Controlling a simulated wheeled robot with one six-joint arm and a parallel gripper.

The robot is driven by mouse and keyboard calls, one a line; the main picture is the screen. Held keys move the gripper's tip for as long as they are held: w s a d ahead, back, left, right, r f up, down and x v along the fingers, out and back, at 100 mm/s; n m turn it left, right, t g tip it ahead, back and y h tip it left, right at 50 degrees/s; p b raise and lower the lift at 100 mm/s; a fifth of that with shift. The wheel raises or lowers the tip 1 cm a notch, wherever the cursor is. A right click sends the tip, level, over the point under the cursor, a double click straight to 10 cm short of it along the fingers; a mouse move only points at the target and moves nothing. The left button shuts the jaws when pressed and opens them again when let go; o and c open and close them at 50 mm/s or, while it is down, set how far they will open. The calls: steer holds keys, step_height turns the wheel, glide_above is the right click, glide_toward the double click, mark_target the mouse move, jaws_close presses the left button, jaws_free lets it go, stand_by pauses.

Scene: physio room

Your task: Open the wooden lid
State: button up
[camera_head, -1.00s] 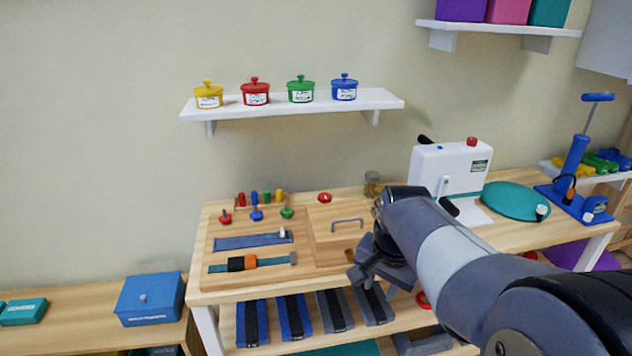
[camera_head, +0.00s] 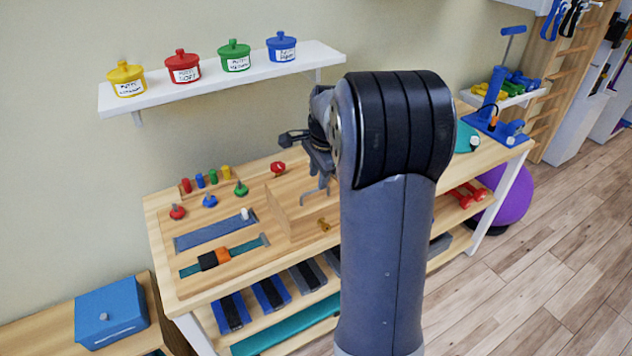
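The wooden lid (camera_head: 285,207) is a pale wood panel on the raised box part of the workbench board. It looks closed, though my arm hides its right side. Its grey bar handle (camera_head: 314,193) stands up from the panel. A small brass-coloured piece (camera_head: 323,224) sits at the lid's near side. My gripper (camera_head: 305,152) is above the board, on the far side of the handle in the picture, and appears apart from it.
Coloured pegs and knobs, a blue strip (camera_head: 205,234) and a buckled strap (camera_head: 225,257) lie left of the lid. A wall shelf (camera_head: 225,79) with lidded pots hangs behind. A blue box (camera_head: 112,312) stands lower left. The floor (camera_head: 530,270) at right is clear.

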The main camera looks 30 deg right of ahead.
mark_target(316, 189)
steer(key=shift+w+f, duration=0.2)
steer(key=shift+f, duration=0.7)
steer(key=shift+w+f, duration=0.15)
steer(key=shift+f, duration=0.75)
steer(key=shift+c, duration=0.5)
jaws_close()
